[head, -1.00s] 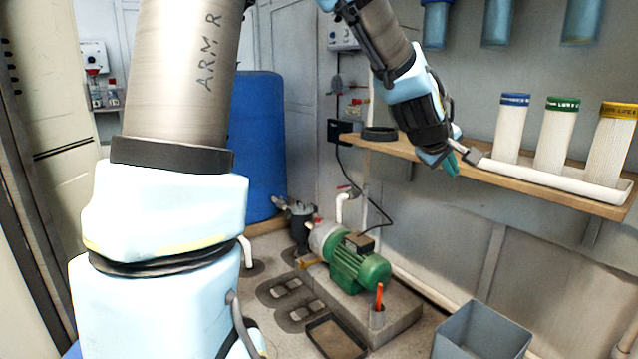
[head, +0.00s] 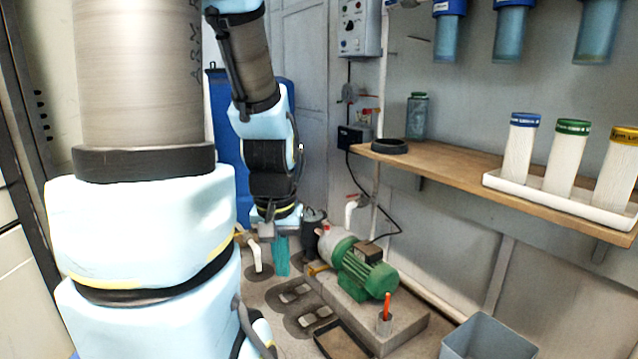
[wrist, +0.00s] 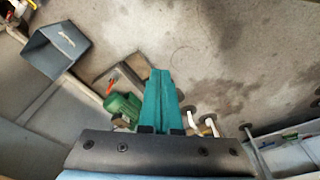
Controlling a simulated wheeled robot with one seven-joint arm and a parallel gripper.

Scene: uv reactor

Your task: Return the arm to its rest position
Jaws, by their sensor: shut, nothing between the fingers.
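My gripper (head: 281,255) hangs below my bent arm left of centre in the head view, its teal fingers pointing down. It is in front of the blue tank (head: 222,130) and left of the green pump (head: 366,278), clear of the shelf. In the wrist view my gripper (wrist: 160,85) shows its two teal fingers side by side, closed together with nothing between them. The floor lies below them.
A wooden shelf (head: 450,165) on the right holds a black ring (head: 390,146), a glass jar (head: 417,117) and a white tray (head: 560,200) with three filter cartridges. Blue housings hang above. A grey bin (head: 490,338) and a shallow tray (head: 340,342) stand on the floor.

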